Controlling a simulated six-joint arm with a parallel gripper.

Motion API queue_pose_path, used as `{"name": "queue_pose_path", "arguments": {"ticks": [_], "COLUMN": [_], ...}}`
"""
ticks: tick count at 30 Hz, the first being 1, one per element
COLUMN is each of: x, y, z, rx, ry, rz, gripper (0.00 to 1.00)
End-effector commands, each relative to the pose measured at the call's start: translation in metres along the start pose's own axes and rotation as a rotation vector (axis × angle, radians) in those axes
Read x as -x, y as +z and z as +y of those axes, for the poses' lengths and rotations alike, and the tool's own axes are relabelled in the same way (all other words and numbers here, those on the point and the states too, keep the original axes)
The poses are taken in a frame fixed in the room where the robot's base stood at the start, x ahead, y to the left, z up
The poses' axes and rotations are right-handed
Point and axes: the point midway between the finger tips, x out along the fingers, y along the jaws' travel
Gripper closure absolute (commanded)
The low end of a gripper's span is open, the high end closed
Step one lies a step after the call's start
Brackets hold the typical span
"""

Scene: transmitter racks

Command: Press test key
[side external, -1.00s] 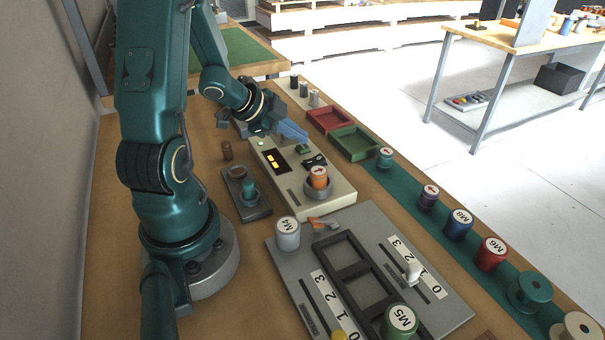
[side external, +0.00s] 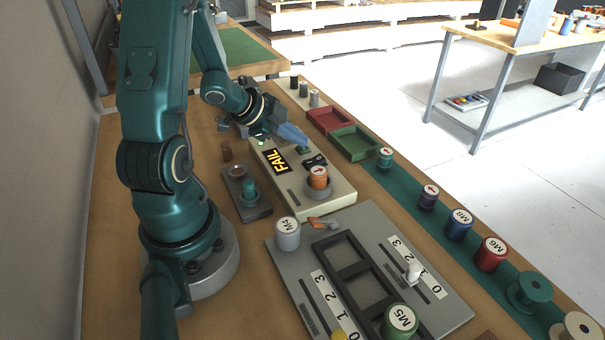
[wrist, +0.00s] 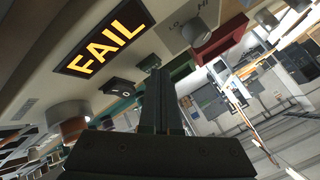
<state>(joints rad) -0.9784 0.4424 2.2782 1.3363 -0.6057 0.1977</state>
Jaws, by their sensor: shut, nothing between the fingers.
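The beige tester (side external: 318,205) stands on the bench, and its display (side external: 276,161) reads FAIL in yellow. The display also reads FAIL large in the wrist view (wrist: 104,37). An orange-topped spool (side external: 318,178) sits in the tester's round cup.
A black rocker switch (side external: 315,160) lies close beside the key. Red (side external: 329,120) and green (side external: 354,143) trays stand behind the tester. A grey slider panel (side external: 372,222) is in front. Several spools line the green strip at right.

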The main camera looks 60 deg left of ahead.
Motion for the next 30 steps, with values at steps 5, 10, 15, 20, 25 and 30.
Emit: {"name": "queue_pose_path", "arguments": {"ticks": [5,10,15,20,25,30], "x": [-0.001,-0.001,0.002,0.008,0.011,0.011], "y": [0.001,0.001,-0.002,-0.006,-0.008,-0.008], "z": [0.001,0.001,-0.002,-0.006,-0.008,-0.008], "rx": [0.002,0.001,-0.002,-0.003,-0.001,0.0], "ry": [0.0,0.0,-0.001,-0.002,-0.001,0.0], "rz": [-0.002,-0.002,0.0,0.0,-0.001,-0.001], "gripper": [1.0,1.0,1.0,1.0,1.0,1.0]}}
